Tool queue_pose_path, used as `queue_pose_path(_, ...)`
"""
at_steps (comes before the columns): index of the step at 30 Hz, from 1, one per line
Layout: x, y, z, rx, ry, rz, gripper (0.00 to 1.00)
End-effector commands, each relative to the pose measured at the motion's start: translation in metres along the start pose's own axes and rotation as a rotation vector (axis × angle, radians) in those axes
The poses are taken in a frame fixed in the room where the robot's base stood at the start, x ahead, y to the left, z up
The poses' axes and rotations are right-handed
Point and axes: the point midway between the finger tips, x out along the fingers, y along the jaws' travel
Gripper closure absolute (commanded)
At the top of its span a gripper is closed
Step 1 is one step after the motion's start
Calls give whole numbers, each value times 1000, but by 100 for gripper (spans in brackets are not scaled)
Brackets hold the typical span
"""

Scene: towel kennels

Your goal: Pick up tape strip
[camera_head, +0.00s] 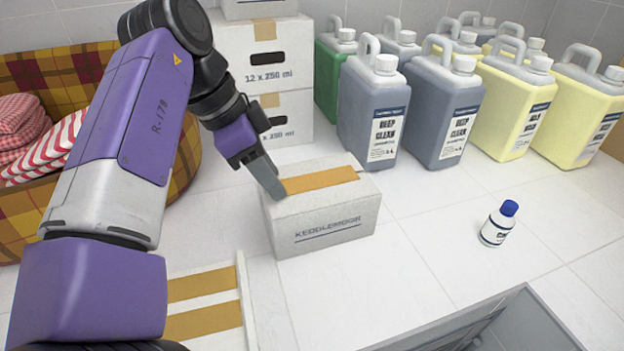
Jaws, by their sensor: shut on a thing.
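A tan tape strip (322,180) runs along the top of a white carton (335,225) marked KEDDLEMOOR, which stands on the tiled floor in the middle. My gripper (278,190) comes down from the upper left and is shut at the left end of this strip, by the carton's top left edge. The strip looks flat along the rest of the top. The fingers hide the end that they hold.
Stacked white cartons (285,60) stand behind. Grey jugs (372,110), yellow jugs (513,110) and a green jug (328,75) line the back. A small blue-capped bottle (497,224) stands at right. A grey bin (500,325) and another taped carton (246,300) are in front. Left is a plaid basket (20,215).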

Motion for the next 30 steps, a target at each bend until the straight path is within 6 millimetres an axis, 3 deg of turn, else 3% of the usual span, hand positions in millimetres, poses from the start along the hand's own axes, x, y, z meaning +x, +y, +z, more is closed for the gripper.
queue_pose_path(11, -8, 0, -3, 0, 1, 0, 81)
queue_pose_path(30, -85, 0, -35, 0, 1, 1, 81)
